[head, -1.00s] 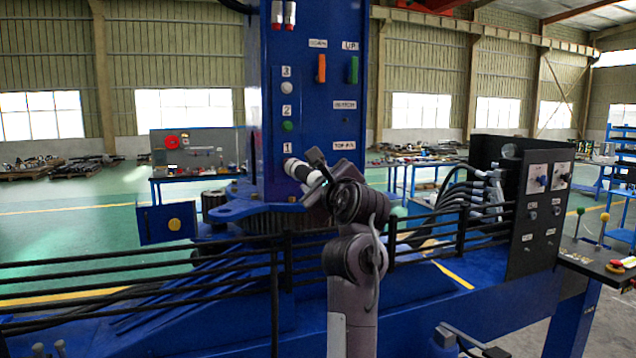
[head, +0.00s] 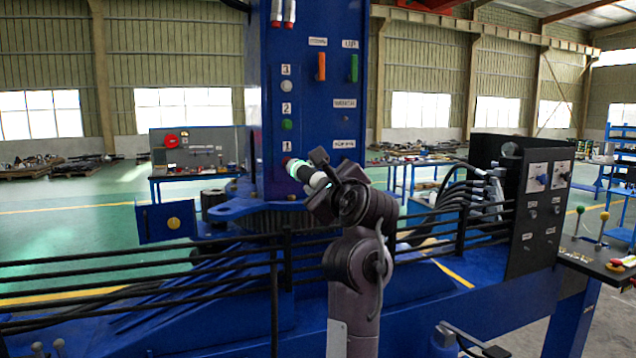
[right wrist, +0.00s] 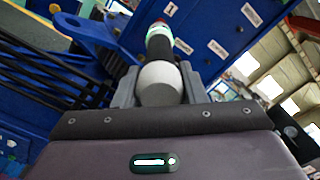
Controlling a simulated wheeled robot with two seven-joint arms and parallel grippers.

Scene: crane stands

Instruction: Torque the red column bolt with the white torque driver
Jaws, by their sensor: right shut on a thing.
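The blue column (head: 310,60) stands ahead with a white bolt by label 3, a green bolt by label 2 and the red bolt (head: 286,161) beside label 1. My right gripper (head: 323,180) is shut on the torque driver (head: 304,173), which has white, black and green-lit parts. The driver points up and left at the red bolt, and its tip appears to meet it. In the right wrist view the driver's pale rounded end (right wrist: 160,82) sits between my fingers, with red (right wrist: 158,24) at its far end. The exact contact is hard to tell. My left gripper is not in view.
Black railings (head: 140,265) run across in front of the column base. Orange (head: 321,66) and green (head: 354,68) handles sit higher on the column. A black control cabinet (head: 520,200) with hoses stands at the right. A workbench (head: 195,172) stands behind at the left.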

